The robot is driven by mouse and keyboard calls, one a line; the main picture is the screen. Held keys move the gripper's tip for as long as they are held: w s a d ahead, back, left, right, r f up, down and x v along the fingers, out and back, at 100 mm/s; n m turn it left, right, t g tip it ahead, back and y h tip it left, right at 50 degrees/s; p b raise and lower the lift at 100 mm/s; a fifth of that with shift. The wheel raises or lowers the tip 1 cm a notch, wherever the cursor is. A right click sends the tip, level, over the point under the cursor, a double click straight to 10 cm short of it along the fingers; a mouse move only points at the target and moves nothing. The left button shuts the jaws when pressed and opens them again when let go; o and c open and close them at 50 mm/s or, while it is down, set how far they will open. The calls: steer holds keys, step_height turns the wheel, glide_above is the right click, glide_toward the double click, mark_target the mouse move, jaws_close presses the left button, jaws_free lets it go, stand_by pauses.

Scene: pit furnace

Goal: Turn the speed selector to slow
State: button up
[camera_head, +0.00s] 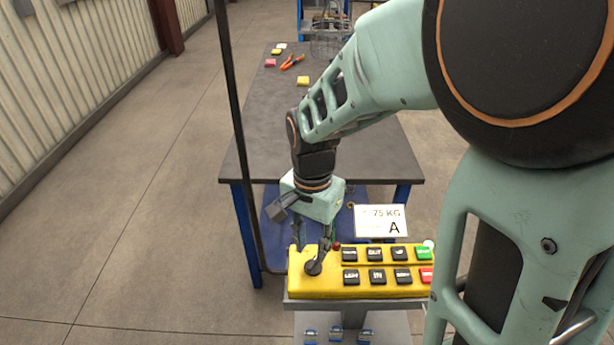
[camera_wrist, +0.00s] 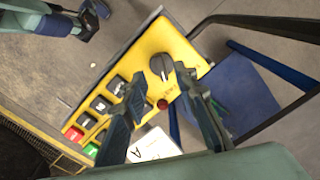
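The speed selector (camera_head: 312,268) is a black rotary knob at the left end of a yellow control box (camera_head: 335,291). In the wrist view the selector (camera_wrist: 160,66) shows as a round knob with a raised grip bar, on the yellow face. Small red lettering beside it is too blurred to read. My gripper (camera_head: 312,246) is over the left end of the box, close to the knob. In the wrist view my gripper (camera_wrist: 160,80) is open, with its two fingers apart and nothing between them; whether a fingertip touches the knob cannot be told.
Several black buttons, a green button (camera_head: 423,254) and a red button (camera_head: 426,275) fill the box's right part. A small red knob (camera_wrist: 163,104) is near the fingers. A white "75 KG A" sign (camera_head: 381,221) stands behind. A dark pole (camera_head: 236,110) rises at left; a grey table (camera_head: 370,140) lies behind.

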mark_target(311, 265)
step_height(311, 265, down, 6)
steer(key=shift+r, duration=0.1)
steer(key=shift+c, duration=0.4)
jaws_close()
